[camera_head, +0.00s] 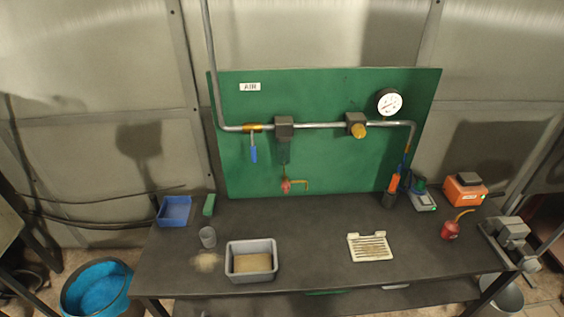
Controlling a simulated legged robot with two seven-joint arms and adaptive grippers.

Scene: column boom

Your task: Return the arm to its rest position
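Neither of my arms nor grippers shows in the head view. The dark workbench (310,228) stands in front of me with a green panel (330,90) upright at its back. A metal air pipe (318,125) runs across the panel, with a blue-handled valve (253,152) at left, a yellow knob (358,131) and a round gauge (390,102) at right. A red and brass fitting (287,186) sits low on the panel.
On the bench are a blue tray (174,211), a clear cup (208,237) beside spilled grains (206,262), a grey bin (251,244), a white slotted tray (370,247), a red oil can (450,230), an orange box (466,190) and a vise (512,235). The bench's middle is clear.

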